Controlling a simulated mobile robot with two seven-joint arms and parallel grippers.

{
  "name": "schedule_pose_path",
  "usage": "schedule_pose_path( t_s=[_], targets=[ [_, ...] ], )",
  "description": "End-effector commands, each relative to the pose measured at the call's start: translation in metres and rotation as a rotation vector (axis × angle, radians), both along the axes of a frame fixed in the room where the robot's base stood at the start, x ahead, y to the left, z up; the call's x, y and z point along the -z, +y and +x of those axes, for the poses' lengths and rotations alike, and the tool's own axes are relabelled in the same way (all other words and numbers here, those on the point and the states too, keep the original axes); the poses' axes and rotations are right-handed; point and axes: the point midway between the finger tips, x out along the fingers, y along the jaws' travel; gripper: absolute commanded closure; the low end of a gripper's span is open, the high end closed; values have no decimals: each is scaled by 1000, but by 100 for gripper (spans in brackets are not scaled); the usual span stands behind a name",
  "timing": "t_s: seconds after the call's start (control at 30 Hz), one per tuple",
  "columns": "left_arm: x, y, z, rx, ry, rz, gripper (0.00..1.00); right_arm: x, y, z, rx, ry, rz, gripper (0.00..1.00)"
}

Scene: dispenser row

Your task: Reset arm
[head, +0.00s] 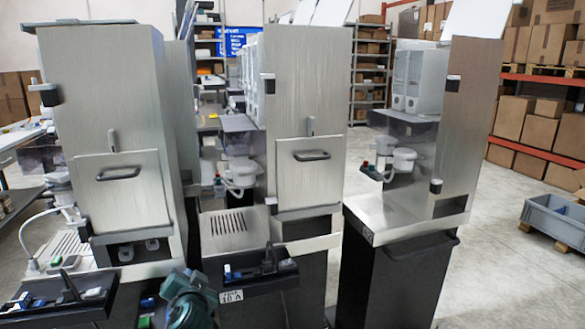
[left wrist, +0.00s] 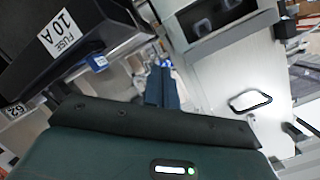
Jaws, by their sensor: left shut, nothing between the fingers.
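My left gripper (head: 190,292), dark green, is low at the bottom of the head view, in front of the gap between the left and middle dispensers. In the left wrist view, the two fingers of this left gripper (left wrist: 161,85) are together with nothing between them. The "FUSE 10 A" label (left wrist: 62,30) sits on a black box beside the gripper in that view. The left arm shows only as a small green part; the rest is out of frame. My right gripper is not in view.
The left dispenser (head: 105,130), middle dispenser (head: 308,100) and right dispenser (head: 465,120) stand in a row. A black tray (head: 250,280) with small items juts from the middle one, close to my gripper. A grey-blue crate (head: 555,222) lies at right; open floor lies before it.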

Motion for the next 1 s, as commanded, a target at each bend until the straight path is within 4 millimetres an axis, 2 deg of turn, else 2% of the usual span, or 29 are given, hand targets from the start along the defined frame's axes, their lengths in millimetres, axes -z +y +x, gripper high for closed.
schedule_pose_path(
  t_s=[0.03, 0.1, 0.17, 0.23, 0.3, 0.4, 0.53, 0.6, 0.7, 0.8, 1.0],
  targets=[
    [37, -7, -24, 38, 49, -46, 100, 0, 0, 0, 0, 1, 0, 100],
    [78, -18, -57, 91, 104, -118, 100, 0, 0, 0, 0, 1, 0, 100],
    [109, -28, -90, 132, 148, -186, 100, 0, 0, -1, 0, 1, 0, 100],
    [141, -40, -131, 174, 198, -271, 100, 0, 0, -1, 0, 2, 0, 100],
    [166, -51, -175, 206, 240, -359, 100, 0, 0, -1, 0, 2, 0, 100],
    [189, -63, -234, 235, 289, -481, 100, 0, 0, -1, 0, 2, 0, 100],
    [201, -75, -295, 247, 330, -611, 100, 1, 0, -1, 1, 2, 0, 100],
    [203, -79, -317, 246, 341, -662, 100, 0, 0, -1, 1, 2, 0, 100],
    [203, -82, -336, 243, 351, -706, 100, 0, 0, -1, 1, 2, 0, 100],
    [202, -83, -342, 242, 352, -723, 100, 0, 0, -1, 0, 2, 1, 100],
    [202, -83, -343, 242, 353, -724, 100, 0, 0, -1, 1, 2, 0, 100]
  ],
)
